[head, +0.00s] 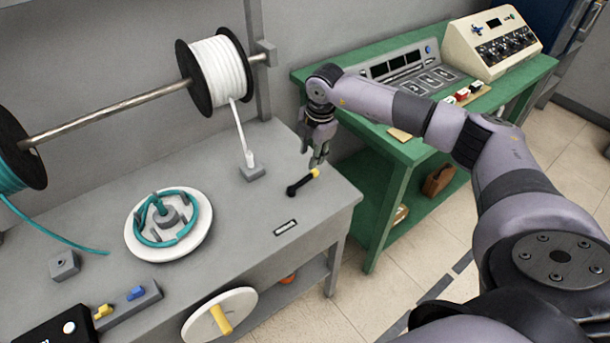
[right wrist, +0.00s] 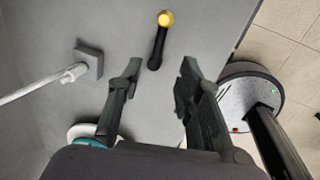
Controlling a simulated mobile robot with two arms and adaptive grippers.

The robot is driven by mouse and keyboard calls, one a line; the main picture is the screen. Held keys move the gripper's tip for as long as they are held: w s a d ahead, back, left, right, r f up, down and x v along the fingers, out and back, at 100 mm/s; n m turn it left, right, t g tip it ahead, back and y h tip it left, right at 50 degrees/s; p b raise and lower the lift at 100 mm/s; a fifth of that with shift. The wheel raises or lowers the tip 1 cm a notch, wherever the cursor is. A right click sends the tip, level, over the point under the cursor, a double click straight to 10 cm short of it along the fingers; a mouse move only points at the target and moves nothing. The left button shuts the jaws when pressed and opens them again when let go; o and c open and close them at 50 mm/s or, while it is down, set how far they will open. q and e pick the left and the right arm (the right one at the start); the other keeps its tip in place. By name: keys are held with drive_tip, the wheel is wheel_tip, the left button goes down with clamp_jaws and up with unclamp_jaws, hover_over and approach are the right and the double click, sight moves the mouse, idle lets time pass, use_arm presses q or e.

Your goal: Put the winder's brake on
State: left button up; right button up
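The brake lever (head: 297,187), a short black bar with a yellow tip, sits on the grey bench near its right edge. It also shows in the right wrist view (right wrist: 157,48), ahead of my fingertips and roughly in line with the gap between them. My right gripper (head: 317,162) is above the bench by the lever's yellow end. In the right wrist view its two fingers (right wrist: 159,75) stand apart with nothing between them. The winder's white disc (head: 200,246) has grey pegs and a teal coil on it. My left gripper is not in view.
A white handwheel (head: 242,304) with a yellow handle is on the bench front. A white spool (head: 220,68) hangs on a rod, its strand running to a grey block (head: 252,173). A green table (head: 376,138) with instruments stands right. A small dark label (head: 285,228) lies beside the lever.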

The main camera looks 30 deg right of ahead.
sight(305, 179)
drive_tip(key=f, duration=0.4)
drive_tip(key=w+f+p, duration=0.1)
drive_tip(key=f, duration=0.3)
drive_tip(key=w+f, duration=0.1)
drive_tip(key=f, duration=0.2)
drive_tip(key=shift+w+a+f, duration=0.15)
drive_tip(key=shift+f, duration=0.25)
drive_tip(key=shift+c, duration=0.2)
clamp_jaws()
